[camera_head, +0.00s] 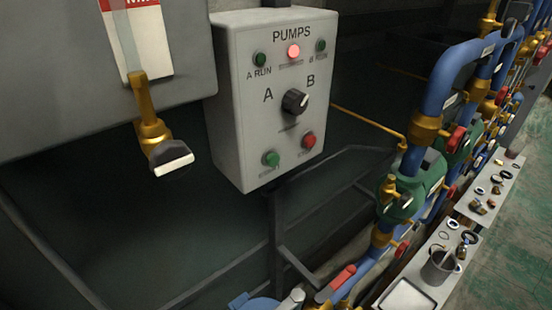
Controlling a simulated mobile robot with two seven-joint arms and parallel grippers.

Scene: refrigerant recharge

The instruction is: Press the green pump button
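The grey pump control box (228,110) labelled PUMPS stands in the upper middle of the head view. The green pump button (271,158) sits at the lower left of its front face, unobstructed. A red button (309,140) is to its right. The black selector knob (295,101) between the letters A and B appears turned towards B. Two dark green run lamps, A (259,59) and B (321,45), flank a glowing red lamp (293,51). Neither of my grippers can be made out in this view.
Blue pipes (415,155) with green and brass fittings stand right. A shelf (462,212) holds small parts and a metal cup (438,266). Space before the button looks clear.

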